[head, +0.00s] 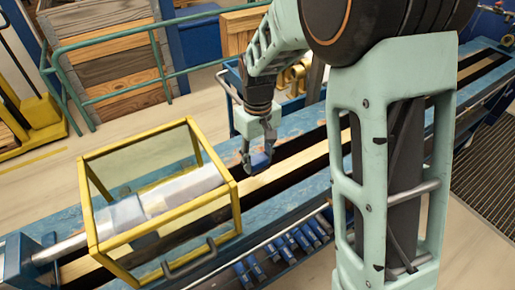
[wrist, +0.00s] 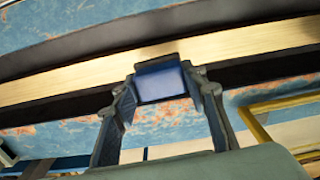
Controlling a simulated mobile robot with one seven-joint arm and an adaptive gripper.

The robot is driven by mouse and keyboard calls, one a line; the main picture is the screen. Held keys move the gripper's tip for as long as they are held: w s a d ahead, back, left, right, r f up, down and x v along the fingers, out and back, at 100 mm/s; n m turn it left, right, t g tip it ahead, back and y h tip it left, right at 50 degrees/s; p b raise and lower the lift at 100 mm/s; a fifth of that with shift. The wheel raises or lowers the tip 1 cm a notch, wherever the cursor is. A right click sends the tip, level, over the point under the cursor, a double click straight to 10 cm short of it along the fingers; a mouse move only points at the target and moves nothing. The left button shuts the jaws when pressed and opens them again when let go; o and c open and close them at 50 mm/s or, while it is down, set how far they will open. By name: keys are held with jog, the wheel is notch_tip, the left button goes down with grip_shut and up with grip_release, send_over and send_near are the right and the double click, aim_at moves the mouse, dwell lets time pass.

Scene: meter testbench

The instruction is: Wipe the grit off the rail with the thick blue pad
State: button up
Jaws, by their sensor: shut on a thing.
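My gripper (head: 257,163) is shut on a blue pad (head: 260,159), above the long blue bench right of the yellow-framed guard. In the wrist view the pad (wrist: 160,83) sits between the two fingertips, with a dark edge at its far side. It overlaps the pale strip (wrist: 75,82) and the dark band beside it. I cannot tell whether the pad touches the surface. The pale strip also shows in the head view (head: 275,177), between dark grooves along the bench. Blue painted rails (wrist: 245,100) with rusty patches flank it. I cannot clearly make out grit.
The yellow-framed guard (head: 236,205) encloses a pale pipe-like body (head: 180,188) on the bench, close left of my gripper. Several blue blocks (head: 270,262) line the bench's front side. A green railing (head: 105,44) stands behind. The bench right of my gripper is partly hidden by my arm.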

jog(key=shift+r+p, duration=0.55)
jog(key=shift+r, duration=0.55)
